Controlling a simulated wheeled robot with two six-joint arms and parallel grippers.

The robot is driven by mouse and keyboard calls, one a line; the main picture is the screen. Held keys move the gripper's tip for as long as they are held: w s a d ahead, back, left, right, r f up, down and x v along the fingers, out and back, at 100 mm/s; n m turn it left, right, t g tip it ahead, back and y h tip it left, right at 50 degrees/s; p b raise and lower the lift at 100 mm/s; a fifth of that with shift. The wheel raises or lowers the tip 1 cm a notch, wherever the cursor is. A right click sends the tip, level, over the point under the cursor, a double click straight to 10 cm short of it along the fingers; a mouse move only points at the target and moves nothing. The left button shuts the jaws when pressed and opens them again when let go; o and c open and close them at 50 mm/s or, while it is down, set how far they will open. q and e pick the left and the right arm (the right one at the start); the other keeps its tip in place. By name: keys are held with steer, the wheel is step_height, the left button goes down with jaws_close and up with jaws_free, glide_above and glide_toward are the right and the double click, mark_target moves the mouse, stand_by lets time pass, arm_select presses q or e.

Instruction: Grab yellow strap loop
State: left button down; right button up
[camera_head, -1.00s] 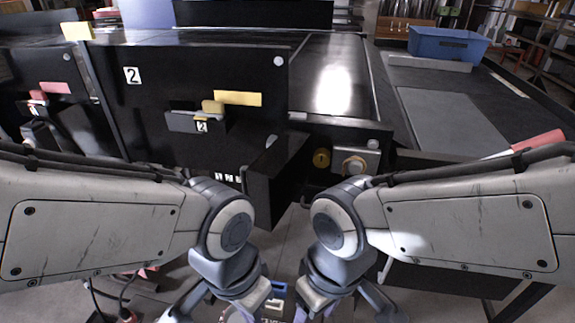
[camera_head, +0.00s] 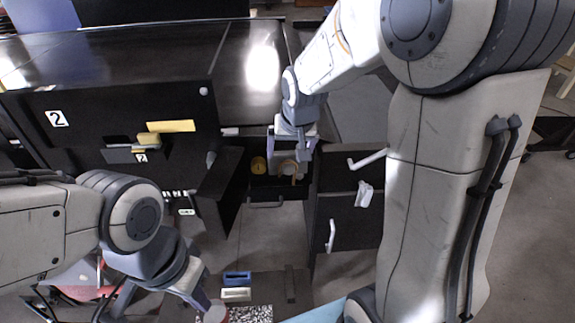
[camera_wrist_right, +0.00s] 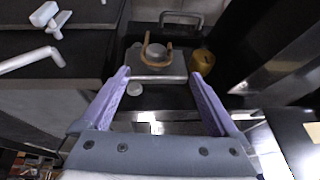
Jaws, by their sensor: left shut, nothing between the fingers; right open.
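A yellow-orange loop (camera_head: 289,168) sits on a small grey block inside the open dark compartment under the machine's front. In the right wrist view the loop (camera_wrist_right: 146,46) curves around a round grey knob, ahead of the fingertips. My right gripper (camera_head: 291,156) is open with its purple fingers spread to either side of the block in that picture. In the right wrist view the space between its fingers (camera_wrist_right: 160,74) is empty, and I cannot tell whether they touch the block. My left gripper (camera_head: 207,311) is shut and empty, low near the bottom edge, partly cut off.
A round brass piece (camera_head: 258,165) stands left of the block. An open black door (camera_head: 217,188) borders the compartment on the left. A dark cabinet with white handles (camera_head: 333,236) stands to the right. A yellow tab (camera_head: 171,126) marks the machine's front panel.

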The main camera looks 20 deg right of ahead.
mark_target(289, 162)
steer(key=p+x, duration=0.1)
steer(key=x, duration=0.1)
steer(key=p+x, duration=0.1)
steer(key=x, duration=0.2)
steer(key=shift+s+d+f, duration=0.1)
steer(key=shift+d+f, duration=0.1)
steer(key=shift+f, duration=0.35)
steer(key=c, duration=1.4)
steer(key=shift+r, duration=0.2)
